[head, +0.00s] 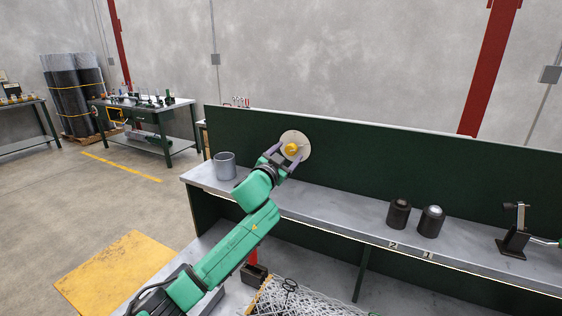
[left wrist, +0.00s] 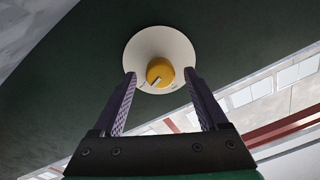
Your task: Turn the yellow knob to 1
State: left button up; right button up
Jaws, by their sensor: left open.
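The yellow knob (head: 291,149) sits on a round cream plate (head: 303,139) on the dark green upright panel. In the left wrist view the knob (left wrist: 160,71) shows a pale pointer mark toward the lower left. Small dark marks lie on the plate's (left wrist: 158,45) lower part, too small to read. My left gripper (head: 289,153) is open in front of the knob. In the left wrist view its fingertips (left wrist: 159,73) stand on either side of the knob with a gap on both sides. My right gripper is out of view.
A grey cup (head: 225,165) stands on the grey shelf (head: 330,213), left of my arm. Two dark canisters (head: 398,213) (head: 431,221) stand to the right above labels 2 and 1. A black clamp-like tool (head: 515,232) is farther right. White mesh (head: 310,298) lies below.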

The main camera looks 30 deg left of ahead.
pick_arm(q)
jog(key=s+d+b, duration=0.1)
jog(key=s+b, duration=0.4)
jog(key=s, duration=0.9)
jog(key=shift+s+f, duration=0.15)
jog(key=shift+f, duration=0.2)
